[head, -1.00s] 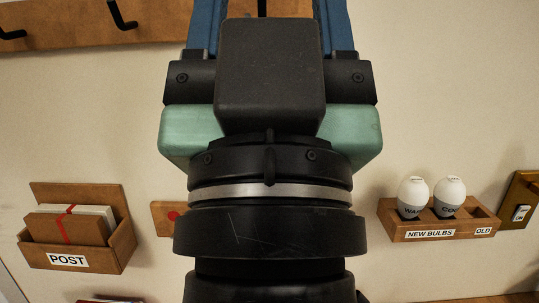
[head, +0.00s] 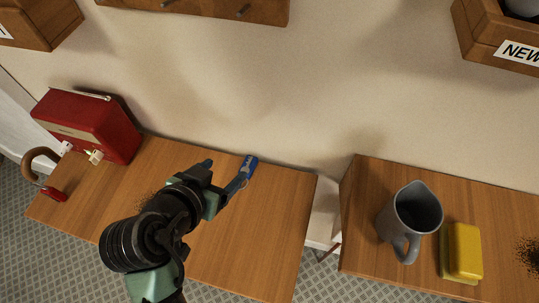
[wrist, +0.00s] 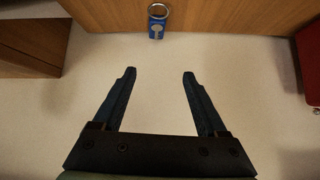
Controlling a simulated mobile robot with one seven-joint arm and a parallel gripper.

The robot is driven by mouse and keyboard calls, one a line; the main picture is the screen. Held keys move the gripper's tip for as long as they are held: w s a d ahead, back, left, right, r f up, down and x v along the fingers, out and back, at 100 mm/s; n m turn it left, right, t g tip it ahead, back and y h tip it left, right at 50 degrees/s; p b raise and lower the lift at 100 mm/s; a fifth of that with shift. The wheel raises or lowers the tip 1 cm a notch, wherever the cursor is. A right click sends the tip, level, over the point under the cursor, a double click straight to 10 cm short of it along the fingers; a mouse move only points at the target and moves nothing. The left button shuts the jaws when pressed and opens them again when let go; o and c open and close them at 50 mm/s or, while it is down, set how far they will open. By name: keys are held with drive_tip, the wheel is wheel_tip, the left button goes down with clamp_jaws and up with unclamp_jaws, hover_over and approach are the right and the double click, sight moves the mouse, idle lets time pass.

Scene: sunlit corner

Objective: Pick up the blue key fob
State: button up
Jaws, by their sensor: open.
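The blue key fob (head: 250,163) lies at the back edge of the left wooden table (head: 275,225), close to the wall, just beyond my right-hand finger in the head view. In the wrist view the fob (wrist: 157,27) is at the top middle, with a metal ring and a pale key mark, at the wood's edge. My gripper (head: 226,172) is open and empty, above the table's back part. In the wrist view its fingertips (wrist: 159,73) are spread apart, with the fob beyond them and roughly centred between them.
Across a gap, the right table (head: 350,250) holds a grey mug (head: 412,215) and a yellow sponge (head: 462,250). Wall boxes (head: 510,35) hang above. The left table's front right is clear.

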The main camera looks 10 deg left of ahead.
sight(247, 166)
drive_tip(key=shift+g+h, duration=0.3)
drive_tip(key=shift+g, duration=0.1)
drive_tip(key=w+f, duration=0.1)
drive_tip(key=f, duration=0.1)
drive_tip(key=w+f, duration=0.1)
drive_tip(key=f, duration=0.2)
drive_tip(key=w+d+f, duration=0.1)
drive_tip(key=f, duration=0.1)
drive_tip(key=shift+d+f, duration=0.1)
drive_tip(key=shift+f, duration=0.15)
drive_tip(key=shift+a+x, duration=0.15)
drive_tip(key=shift+x, duration=1.45)
drive_tip(key=shift+a+x, duration=0.1)
drive_tip(key=shift+x, duration=1.5)
drive_tip(key=shift+w+r, duration=0.15)
drive_tip(key=shift+r, duration=0.05)
drive_tip(key=shift+c, duration=0.3)
clamp_jaws()
